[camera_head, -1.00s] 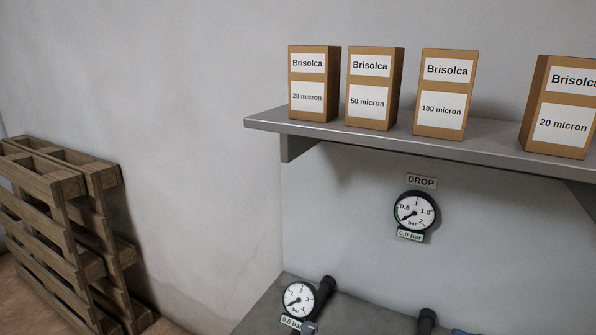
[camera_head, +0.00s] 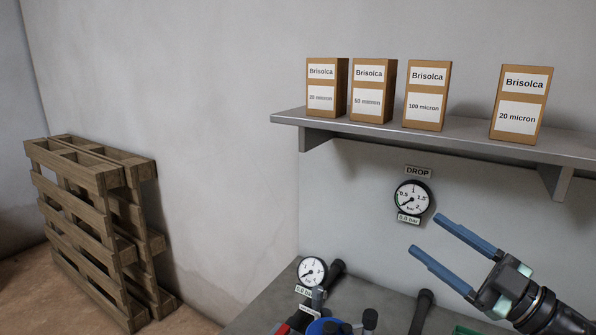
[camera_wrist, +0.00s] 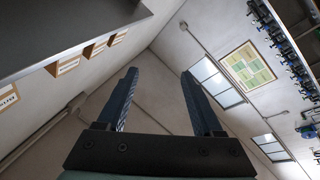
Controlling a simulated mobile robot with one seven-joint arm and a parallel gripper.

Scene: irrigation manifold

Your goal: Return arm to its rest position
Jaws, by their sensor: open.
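My gripper (camera_head: 428,237) is at the lower right of the head view, its two blue fingers spread and pointing up and left. Nothing is between the fingers. It appears in front of the wall, below the shelf and to the right of the DROP gauge. The wrist view also shows my gripper (camera_wrist: 158,80) with its fingers apart and only walls and ceiling beyond them. The arm behind the wrist runs out of the head view at the lower right.
A grey shelf (camera_head: 450,140) holds several Brisolca boxes (camera_head: 427,95). The DROP gauge (camera_head: 412,200) hangs on the wall. Another gauge (camera_head: 312,271) and dark pipe parts stand on the grey bench (camera_head: 262,310). Wooden pallets (camera_head: 90,215) lean at the left. A framed poster (camera_wrist: 247,68) shows in the wrist view.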

